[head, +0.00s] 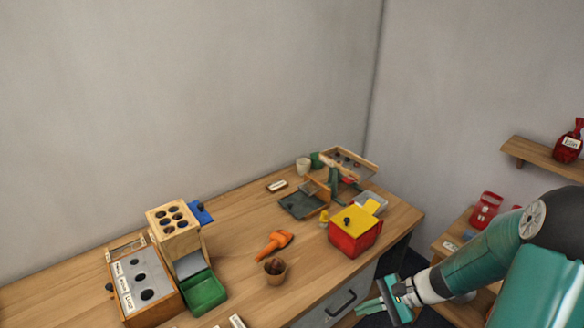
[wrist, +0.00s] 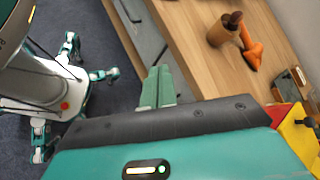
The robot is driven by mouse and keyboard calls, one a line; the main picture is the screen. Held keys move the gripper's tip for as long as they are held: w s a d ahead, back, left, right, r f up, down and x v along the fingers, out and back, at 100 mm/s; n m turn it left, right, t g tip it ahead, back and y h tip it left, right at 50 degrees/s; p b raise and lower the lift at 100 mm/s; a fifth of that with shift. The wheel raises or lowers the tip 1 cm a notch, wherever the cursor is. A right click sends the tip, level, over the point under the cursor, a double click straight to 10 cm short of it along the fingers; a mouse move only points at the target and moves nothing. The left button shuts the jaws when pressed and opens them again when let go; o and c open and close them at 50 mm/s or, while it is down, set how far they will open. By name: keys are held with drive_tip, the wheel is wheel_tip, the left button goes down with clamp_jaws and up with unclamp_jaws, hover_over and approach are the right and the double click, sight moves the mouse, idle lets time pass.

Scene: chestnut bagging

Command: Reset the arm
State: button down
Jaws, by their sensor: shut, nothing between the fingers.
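My gripper (head: 371,306) is at the lower right of the head view, off the front edge of the wooden table (head: 240,235). In the wrist view, my gripper (wrist: 158,87) points over the dark floor beside the drawer front. Its two green fingers are together with nothing between them. My arm, teal and black, reaches in from the right of the head view.
On the table are a red box with a yellow lid (head: 354,233), an orange scoop (head: 274,244), a brown cup (head: 275,271), a green tray (head: 205,293) and a wooden block with holes (head: 173,228). A red bag (head: 568,144) stands on a wall shelf.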

drive_tip(key=s+a+r+n+t+h, duration=0.1)
drive_tip(key=s+r+n+h, duration=0.2)
drive_tip(key=r, duration=0.5)
drive_tip(key=s+r+n+t+h, duration=0.2)
drive_tip(key=s+r+n+h, duration=0.2)
drive_tip(key=r, duration=0.5)
drive_tip(key=s+a+r+n+t+h, duration=0.1)
drive_tip(key=s+r+n+h, duration=0.2)
drive_tip(key=r, duration=0.5)
drive_tip(key=shift+s+a+r+n+t+h, duration=0.15)
drive_tip(key=shift+s+a+n+t+h, duration=0.2)
drive_tip(key=shift+s+n, duration=0.8)
drive_tip(key=shift+s+m, duration=0.25)
drive_tip(key=shift+s, duration=0.05)
